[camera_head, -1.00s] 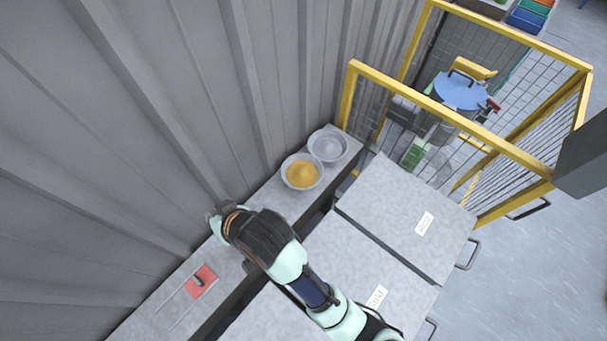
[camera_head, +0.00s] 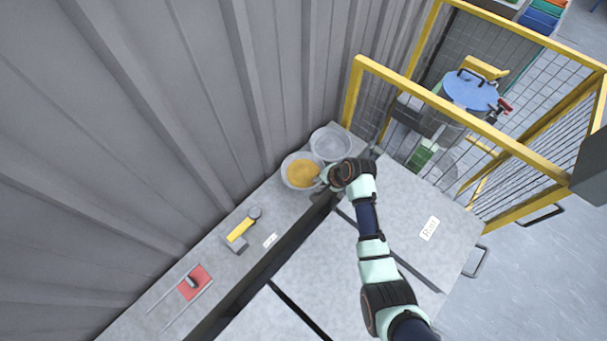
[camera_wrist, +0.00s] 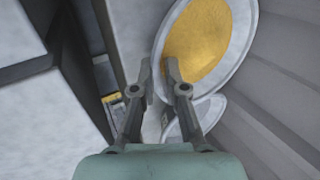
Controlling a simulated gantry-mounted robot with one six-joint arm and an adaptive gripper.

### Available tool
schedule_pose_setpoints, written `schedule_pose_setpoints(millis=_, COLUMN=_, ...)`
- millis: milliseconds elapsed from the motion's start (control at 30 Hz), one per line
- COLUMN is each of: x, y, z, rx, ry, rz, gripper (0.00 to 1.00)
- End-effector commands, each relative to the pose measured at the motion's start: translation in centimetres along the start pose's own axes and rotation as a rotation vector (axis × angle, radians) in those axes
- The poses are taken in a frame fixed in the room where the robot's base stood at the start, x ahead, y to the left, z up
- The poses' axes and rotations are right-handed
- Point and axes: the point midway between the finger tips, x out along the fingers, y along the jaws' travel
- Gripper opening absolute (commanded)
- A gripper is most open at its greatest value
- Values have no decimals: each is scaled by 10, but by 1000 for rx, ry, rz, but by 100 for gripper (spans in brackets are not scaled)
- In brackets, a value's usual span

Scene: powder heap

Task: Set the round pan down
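The round pan (camera_head: 286,179) is a shallow grey-white dish with a heap of yellow powder (camera_head: 301,174) in it. In the head view it is at the far end of the wall-side bench. My gripper (camera_head: 324,177) is at its right edge, partly hidden by my wrist. In the wrist view, my gripper's two fingertips (camera_wrist: 160,67) are a short gap apart at the rim of the pan (camera_wrist: 239,65), one on each side of it. I cannot tell whether they press on the rim, or whether the pan touches the bench.
A second, empty-looking round pan (camera_head: 331,143) stands just beyond. A yellow and grey tool (camera_head: 240,232), a white label (camera_head: 270,241) and a red item (camera_head: 194,283) lie along the bench (camera_head: 215,262). The ribbed wall (camera_head: 180,120) and yellow fence (camera_head: 455,113) border the bench's far end.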

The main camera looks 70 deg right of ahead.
Motion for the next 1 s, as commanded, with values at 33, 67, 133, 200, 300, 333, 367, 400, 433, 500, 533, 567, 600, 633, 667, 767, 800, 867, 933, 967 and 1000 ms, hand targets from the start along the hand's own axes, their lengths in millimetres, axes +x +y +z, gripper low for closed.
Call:
schedule_pose_setpoints(millis=33, x=14, y=2, z=1, rx=-1, ry=-2, rz=2, gripper=12)
schedule_pose_setpoints(millis=67, x=19, y=2, z=1, rx=-1, ry=-2, rz=2, gripper=12)
schedule_pose_setpoints(millis=133, x=30, y=1, z=1, rx=-1, ry=-1, rz=2, gripper=12)
schedule_pose_setpoints(millis=200, x=36, y=1, z=1, rx=-1, ry=0, rz=1, gripper=12)
schedule_pose_setpoints(millis=300, x=37, y=0, z=1, rx=-1, ry=0, rz=1, gripper=12)
schedule_pose_setpoints(millis=333, x=37, y=0, z=1, rx=-1, ry=0, rz=1, gripper=12)
schedule_pose_setpoints(millis=367, x=36, y=0, z=1, rx=-1, ry=0, rz=1, gripper=12)
schedule_pose_setpoints(millis=400, x=36, y=0, z=1, rx=-1, ry=0, rz=1, gripper=12)
schedule_pose_setpoints(millis=433, x=36, y=0, z=1, rx=-1, ry=0, rz=1, gripper=12)
schedule_pose_setpoints(millis=500, x=36, y=0, z=1, rx=-1, ry=0, rz=1, gripper=2)
schedule_pose_setpoints(millis=533, x=36, y=0, z=1, rx=-1, ry=0, rz=1, gripper=0)
schedule_pose_setpoints(millis=567, x=36, y=0, z=1, rx=-1, ry=0, rz=1, gripper=0)
schedule_pose_setpoints(millis=600, x=36, y=0, z=1, rx=-1, ry=0, rz=1, gripper=0)
schedule_pose_setpoints(millis=633, x=36, y=0, z=1, rx=-1, ry=0, rz=1, gripper=0)
schedule_pose_setpoints(millis=667, x=36, y=0, z=1, rx=-1, ry=0, rz=1, gripper=0)
schedule_pose_setpoints(millis=767, x=36, y=0, z=1, rx=-1, ry=0, rz=1, gripper=0)
schedule_pose_setpoints(millis=800, x=36, y=-1, z=0, rx=-1, ry=1, rz=-1, gripper=0)
schedule_pose_setpoints(millis=867, x=36, y=-1, z=0, rx=-1, ry=1, rz=-1, gripper=0)
schedule_pose_setpoints(millis=933, x=36, y=-1, z=0, rx=-1, ry=1, rz=-1, gripper=0)
schedule_pose_setpoints(millis=967, x=36, y=-1, z=0, rx=-1, ry=1, rz=-1, gripper=0)
schedule_pose_setpoints(millis=1000, x=35, y=-1, z=0, rx=-1, ry=1, rz=-1, gripper=0)
